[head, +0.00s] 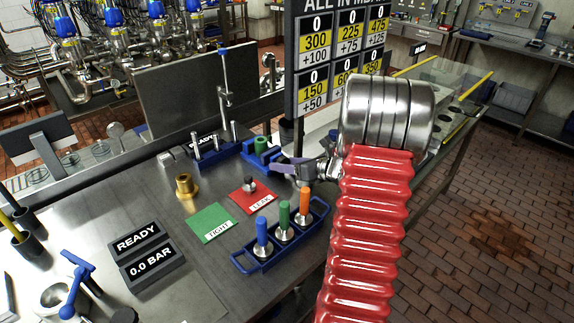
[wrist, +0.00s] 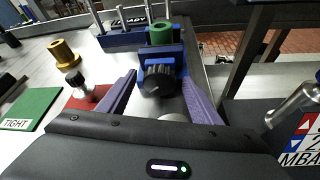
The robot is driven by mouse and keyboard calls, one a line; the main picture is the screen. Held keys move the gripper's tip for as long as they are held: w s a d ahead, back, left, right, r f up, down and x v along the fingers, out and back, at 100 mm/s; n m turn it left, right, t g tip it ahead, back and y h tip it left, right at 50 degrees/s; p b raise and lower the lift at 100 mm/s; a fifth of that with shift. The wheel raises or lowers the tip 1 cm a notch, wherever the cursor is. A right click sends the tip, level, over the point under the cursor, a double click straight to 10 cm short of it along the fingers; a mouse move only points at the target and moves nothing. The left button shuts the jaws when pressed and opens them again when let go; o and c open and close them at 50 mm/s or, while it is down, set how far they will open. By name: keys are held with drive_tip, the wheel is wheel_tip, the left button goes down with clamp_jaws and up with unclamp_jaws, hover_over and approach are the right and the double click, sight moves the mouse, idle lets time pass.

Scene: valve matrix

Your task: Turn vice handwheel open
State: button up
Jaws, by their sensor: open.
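The small blue vice (head: 252,155) sits on the steel bench, holding a green cylindrical part (head: 262,143). In the wrist view, the vice (wrist: 176,52) is straight ahead with the green part (wrist: 160,33) on top. Its black ribbed handwheel (wrist: 158,82) faces me. My gripper (wrist: 160,77) is open, with one purple finger on each side of the handwheel; I cannot tell whether they touch it. In the head view, my gripper (head: 274,166) is beside the vice, and the handwheel is hidden there.
A brass fitting (head: 186,185), green TIGHT card (head: 212,222) and red LEAK card (head: 252,200) lie left of my arm. A blue rack (head: 268,262) of handled tools stands nearer.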

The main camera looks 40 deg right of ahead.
drive_tip(key=c, duration=1)
drive_tip(key=shift+c, duration=0.2)
drive_tip(key=n+h, duration=0.1)
drive_tip(key=n, duration=0.1)
drive_tip(key=n+h, duration=0.1)
drive_tip(key=shift+a+n+h, duration=0.25)
drive_tip(key=shift+n+h, duration=0.05)
drive_tip(key=shift+a+f+n+t+h, duration=0.15)
drive_tip(key=shift+n+h, duration=0.45)
drive_tip(key=shift+n, duration=0.3)
drive_tip(key=shift+a+r+n+t+h, duration=0.15)
drive_tip(key=shift+n+h, duration=0.45)
drive_tip(key=shift+n, duration=0.3)
drive_tip(key=shift+f, duration=0.15)
drive_tip(key=o, duration=1)
drive_tip(key=shift+d, duration=0.1)
drive_tip(key=shift+o, duration=0.2)
